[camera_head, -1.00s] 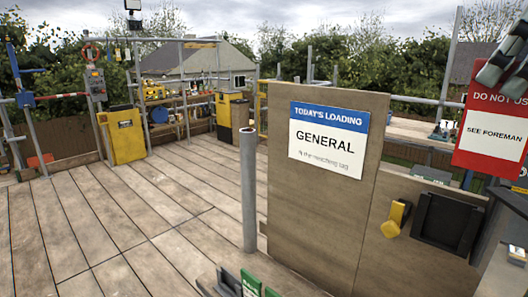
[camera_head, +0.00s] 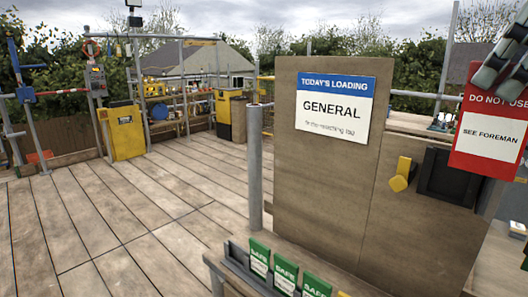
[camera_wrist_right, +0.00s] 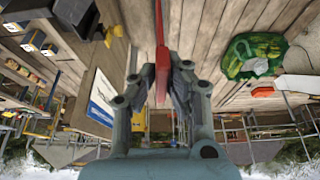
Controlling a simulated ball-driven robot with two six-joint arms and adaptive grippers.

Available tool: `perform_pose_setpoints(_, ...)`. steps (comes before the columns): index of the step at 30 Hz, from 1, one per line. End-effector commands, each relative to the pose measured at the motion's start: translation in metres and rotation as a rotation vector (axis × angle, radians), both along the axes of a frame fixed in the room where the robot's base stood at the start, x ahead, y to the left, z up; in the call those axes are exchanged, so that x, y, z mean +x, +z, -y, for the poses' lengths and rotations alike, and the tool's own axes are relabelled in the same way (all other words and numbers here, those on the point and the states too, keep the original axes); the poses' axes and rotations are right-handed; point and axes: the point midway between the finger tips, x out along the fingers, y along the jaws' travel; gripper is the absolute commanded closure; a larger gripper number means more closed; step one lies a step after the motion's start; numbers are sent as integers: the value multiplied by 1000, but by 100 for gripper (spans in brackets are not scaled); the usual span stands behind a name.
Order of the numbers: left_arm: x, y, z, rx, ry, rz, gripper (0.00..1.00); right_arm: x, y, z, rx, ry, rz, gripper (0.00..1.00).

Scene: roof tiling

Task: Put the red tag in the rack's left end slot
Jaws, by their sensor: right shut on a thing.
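The red tag (camera_head: 490,128) reads "DO NOT USE" and "SEE FOREMAN" and hangs at the right of the head view. My right gripper (camera_head: 503,80) is shut on its top edge. In the right wrist view the tag (camera_wrist_right: 161,35) is seen edge-on between the fingers (camera_wrist_right: 162,80). The dark rack (camera_head: 236,260) is at the bottom centre of the head view and holds several green "SAFE" tags (camera_head: 260,258). Its left end, left of the first green tag, shows no tag. The held tag is well above and right of the rack, apart from it. My left gripper is out of view.
A wooden board with a "GENERAL" loading sign (camera_head: 335,105) stands behind the rack. A grey post (camera_head: 254,165) stands at its left. A yellow handle (camera_head: 402,174) and black box (camera_head: 448,180) are on the right. Plank floor (camera_head: 110,220) lies open at left.

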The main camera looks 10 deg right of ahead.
Motion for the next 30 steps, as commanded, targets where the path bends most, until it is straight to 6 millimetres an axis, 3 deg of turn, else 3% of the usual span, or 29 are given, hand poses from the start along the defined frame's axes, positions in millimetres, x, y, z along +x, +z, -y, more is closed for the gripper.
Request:
perform_pose_setpoints(1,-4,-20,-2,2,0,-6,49,0,-20,0,0,-1,-2,100)
perform_pose_setpoints(6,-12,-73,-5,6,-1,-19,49,2,-76,0,1,0,-9,100)
perform_pose_setpoints(12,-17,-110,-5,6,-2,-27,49,3,-115,0,0,0,-17,100)
perform_pose_setpoints(30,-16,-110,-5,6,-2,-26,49,3,-116,0,0,0,-17,100)
